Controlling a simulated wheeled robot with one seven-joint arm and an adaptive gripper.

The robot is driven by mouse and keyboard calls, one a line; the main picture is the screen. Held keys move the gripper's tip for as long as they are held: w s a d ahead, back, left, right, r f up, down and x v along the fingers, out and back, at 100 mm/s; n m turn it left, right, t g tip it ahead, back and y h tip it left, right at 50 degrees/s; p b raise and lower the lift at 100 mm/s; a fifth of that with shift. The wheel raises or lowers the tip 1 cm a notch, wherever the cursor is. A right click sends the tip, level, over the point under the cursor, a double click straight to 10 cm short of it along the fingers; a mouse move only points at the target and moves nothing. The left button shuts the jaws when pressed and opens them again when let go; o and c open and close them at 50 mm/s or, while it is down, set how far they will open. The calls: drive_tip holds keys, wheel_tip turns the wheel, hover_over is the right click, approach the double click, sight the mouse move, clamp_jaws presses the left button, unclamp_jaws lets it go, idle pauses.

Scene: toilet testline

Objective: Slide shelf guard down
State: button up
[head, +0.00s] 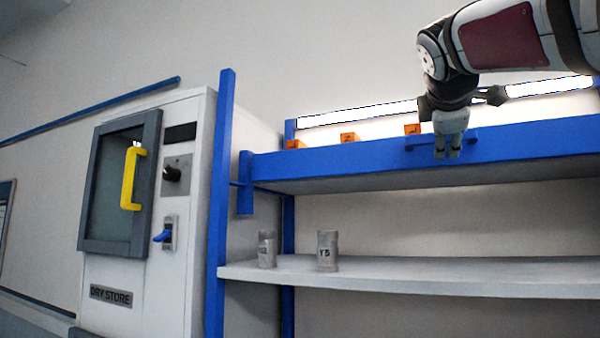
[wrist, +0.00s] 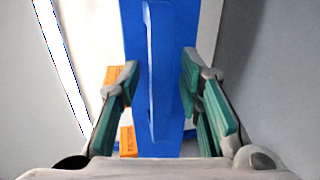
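The shelf guard (head: 330,163) is a long blue board across the front of the upper shelf level. It carries a blue bar handle (head: 412,142). My gripper (head: 447,153) is in front of the guard at the handle. In the wrist view the handle (wrist: 158,70) runs between the fingers of my gripper (wrist: 160,85), with gaps on both sides. The fingers are open, and no contact with the handle shows. The guard (wrist: 135,25) lies behind the handle there. In the head view my gripper hides part of the handle.
Orange numbered blocks (head: 349,138) stand behind the guard's top edge. Two grey canisters, one marked Y5 (head: 327,251), stand on the white lower shelf (head: 440,275). A blue upright post (head: 220,200) and the dry store cabinet (head: 185,240) are at the left.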

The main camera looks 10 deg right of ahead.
clamp_jaws()
drive_tip(key=shift+f, duration=0.1)
wheel_tip(320, 180, down, 6)
drive_tip(key=b, duration=0.3)
drive_tip(key=shift+b, duration=0.3)
unclamp_jaws()
